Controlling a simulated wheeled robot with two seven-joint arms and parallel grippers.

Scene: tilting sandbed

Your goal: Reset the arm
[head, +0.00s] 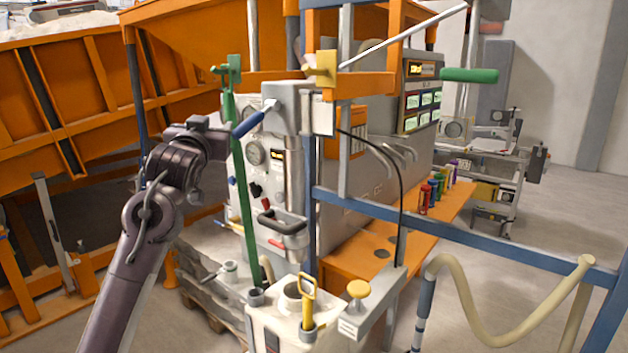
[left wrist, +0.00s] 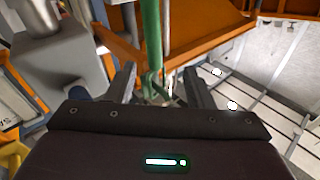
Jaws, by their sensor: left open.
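My left arm comes up from the bottom left in the head view, and its gripper (head: 222,143) is beside the front of the machine. A blue-handled lever (head: 249,123) on a grey block (head: 288,100) lies just right of it. A green upright rod (head: 241,190) stands close by. In the left wrist view the two dark fingers of my left gripper (left wrist: 160,88) are apart. The green rod (left wrist: 152,35) shows between and beyond them; I cannot tell how near it is. Nothing is visibly held. My right gripper is not in view.
An orange tilting bed (head: 60,95) fills the left. A blue rail (head: 460,236) crosses the right front, with a cream hose (head: 465,300) below. A white box (head: 290,325) with a yellow handle (head: 307,300) stands front centre. Several coloured bottles (head: 436,188) stand on an orange bench (head: 375,250).

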